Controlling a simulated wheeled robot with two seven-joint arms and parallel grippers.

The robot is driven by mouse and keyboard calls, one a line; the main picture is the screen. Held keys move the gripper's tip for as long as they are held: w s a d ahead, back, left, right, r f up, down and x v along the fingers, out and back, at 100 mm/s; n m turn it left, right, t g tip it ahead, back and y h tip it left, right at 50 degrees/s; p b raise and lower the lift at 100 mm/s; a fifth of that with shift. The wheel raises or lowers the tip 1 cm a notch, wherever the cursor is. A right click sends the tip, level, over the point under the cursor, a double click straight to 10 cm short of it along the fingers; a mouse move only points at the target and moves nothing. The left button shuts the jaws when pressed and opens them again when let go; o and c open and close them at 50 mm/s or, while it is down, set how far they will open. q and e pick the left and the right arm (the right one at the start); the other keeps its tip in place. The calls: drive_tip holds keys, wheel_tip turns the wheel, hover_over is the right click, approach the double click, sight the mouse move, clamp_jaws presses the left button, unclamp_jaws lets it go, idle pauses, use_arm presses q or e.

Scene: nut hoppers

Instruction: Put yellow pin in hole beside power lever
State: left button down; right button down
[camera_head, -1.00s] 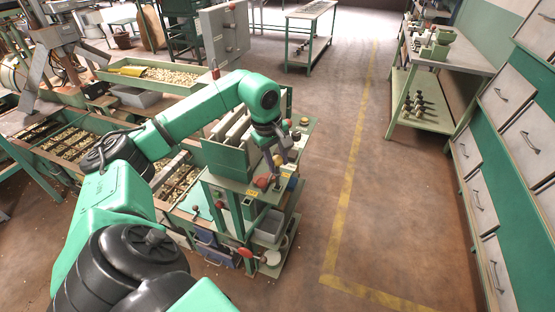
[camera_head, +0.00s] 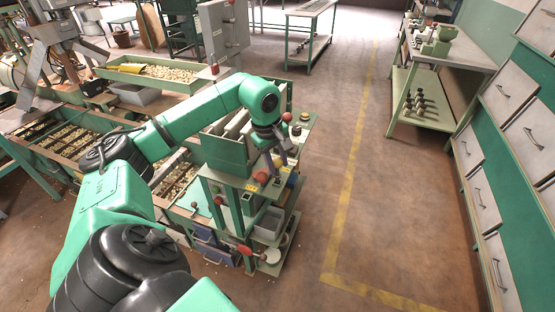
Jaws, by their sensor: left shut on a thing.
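My left gripper (camera_head: 278,168) points down over the right end of the small green machine's top (camera_head: 236,181). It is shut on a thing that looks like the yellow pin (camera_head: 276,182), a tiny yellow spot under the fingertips. I cannot tell whether the pin touches the top or sits in a hole; the hole is too small or hidden. A red-knobbed lever (camera_head: 262,177) stands just left of the fingertips and may be the power lever. My right gripper is not in view.
A black-topped knob (camera_head: 304,117) and a red knob (camera_head: 287,117) stand behind the gripper. A red-handled lever (camera_head: 245,250) sticks out low on the machine's front. Trays of nuts (camera_head: 165,75) lie to the left. The floor (camera_head: 395,200) at the right is clear.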

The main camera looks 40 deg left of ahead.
use_arm(q)
drive_tip(key=shift+f+b, duration=0.75)
drive_tip(key=shift+f, duration=0.3)
drive_tip(key=c, duration=0.5)
unclamp_jaws()
drive_tip(key=shift+o, duration=0.3)
drive_tip(key=shift+f, duration=0.1)
